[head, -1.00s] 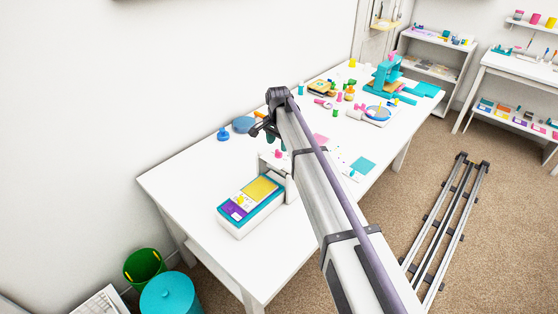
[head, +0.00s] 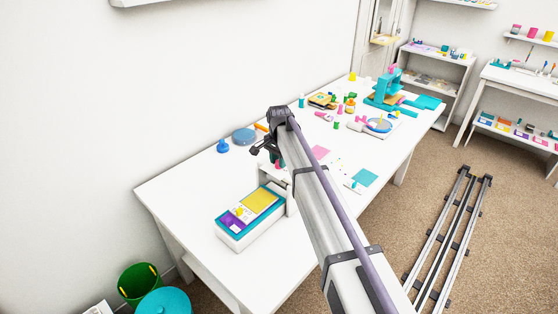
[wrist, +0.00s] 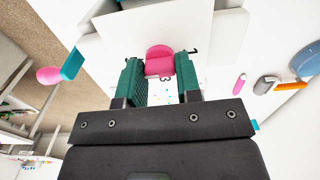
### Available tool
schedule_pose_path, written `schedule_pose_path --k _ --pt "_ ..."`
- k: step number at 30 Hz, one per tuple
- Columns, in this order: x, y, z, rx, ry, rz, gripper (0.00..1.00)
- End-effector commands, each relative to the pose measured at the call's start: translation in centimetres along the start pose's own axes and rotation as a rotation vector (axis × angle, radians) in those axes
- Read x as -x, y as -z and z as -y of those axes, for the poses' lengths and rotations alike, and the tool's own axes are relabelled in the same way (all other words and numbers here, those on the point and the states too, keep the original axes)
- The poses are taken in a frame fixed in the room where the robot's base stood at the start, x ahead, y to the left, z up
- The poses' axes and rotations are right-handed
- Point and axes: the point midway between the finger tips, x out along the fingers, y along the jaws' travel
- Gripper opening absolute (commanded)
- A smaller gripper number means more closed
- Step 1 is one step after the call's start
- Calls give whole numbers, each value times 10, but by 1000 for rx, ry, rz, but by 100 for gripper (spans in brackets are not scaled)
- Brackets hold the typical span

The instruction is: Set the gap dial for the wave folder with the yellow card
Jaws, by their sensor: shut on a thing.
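The pink knob (wrist: 159,62), apparently the gap dial, stands on a white machine (wrist: 145,28). My gripper (wrist: 163,72) has its teal fingers on either side of the knob and is shut on it. In the head view the gripper (head: 278,160) is low over the machine, and the arm hides most of both. A white box with a teal-edged top (head: 235,241) is just in front, to the lower left. A yellow panel or card (head: 258,200) and a purple one (head: 235,218) lie on its top. The dial's marks cannot be read.
The white table (head: 180,195) carries a blue stamp-like piece (head: 223,146), a blue disc (head: 244,136), a pink sheet (head: 319,152) and a teal sheet (head: 365,177). Several small coloured pieces and a teal press (head: 385,90) are at the far end. The near left tabletop is clear.

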Motion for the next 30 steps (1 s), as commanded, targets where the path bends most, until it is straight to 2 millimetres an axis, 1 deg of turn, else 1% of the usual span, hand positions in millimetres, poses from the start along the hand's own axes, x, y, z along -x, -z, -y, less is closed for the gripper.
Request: schedule_pose_path --k 8,13,30 --pt "0 0 0 31 0 0 8" --pt "0 0 0 105 0 0 8" --pt "0 0 0 557 0 1 8"
